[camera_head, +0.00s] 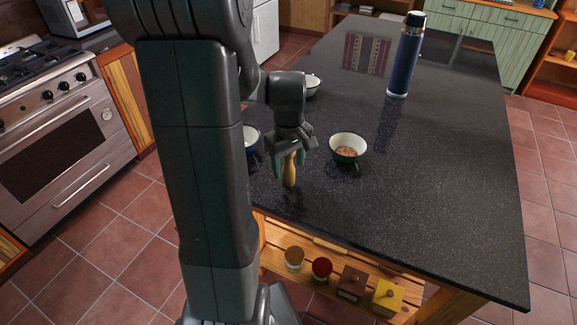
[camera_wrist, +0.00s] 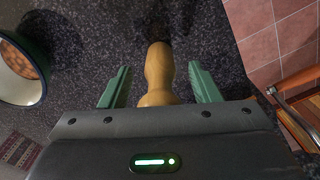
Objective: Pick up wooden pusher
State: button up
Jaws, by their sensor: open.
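The wooden pusher (camera_head: 290,169) is a light-brown, rounded wooden piece at the near left part of the dark countertop, directly under my gripper (camera_head: 289,152). In the wrist view the pusher (camera_wrist: 158,76) lies between the two green fingers of my gripper (camera_wrist: 160,86), with a gap on each side. The fingers are open and do not appear to touch it. The pusher's lower end in the wrist view is hidden behind the gripper body.
A bowl with brown contents (camera_head: 348,149) stands just right of the gripper. Two more bowls (camera_head: 251,136) (camera_head: 312,86) are left and behind. A blue bottle (camera_head: 405,58) stands far back. The counter's right side is clear. A shelf below holds several jars and boxes.

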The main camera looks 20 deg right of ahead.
jog(key=c, duration=1.1)
jog(key=shift+r, duration=0.1)
